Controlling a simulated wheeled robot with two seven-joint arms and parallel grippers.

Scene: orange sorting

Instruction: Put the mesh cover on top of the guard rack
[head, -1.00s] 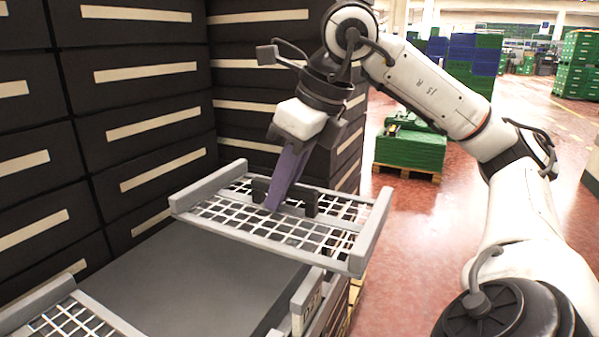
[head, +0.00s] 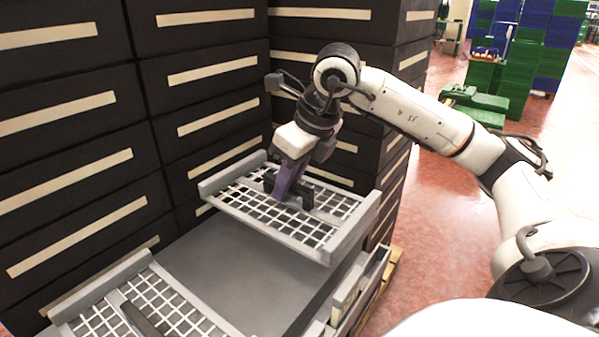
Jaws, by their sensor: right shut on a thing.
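A grey-framed mesh cover (head: 262,222) with a white grid hangs from my right gripper (head: 283,194) in the head view. The gripper's purple fingers are shut on the dark handle at the middle of the cover. The cover is over the far end of the grey guard rack (head: 232,275); I cannot tell whether it touches the rack. A second mesh panel (head: 150,300) with a dark handle lies on the near left end of the rack. My left gripper is not in view.
Stacked black crates (head: 75,140) with cream stripes stand close behind and left of the rack. A wooden pallet (head: 385,290) edge shows at the right. Green crates (head: 510,85) stand farther back, with open red floor (head: 420,230) between.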

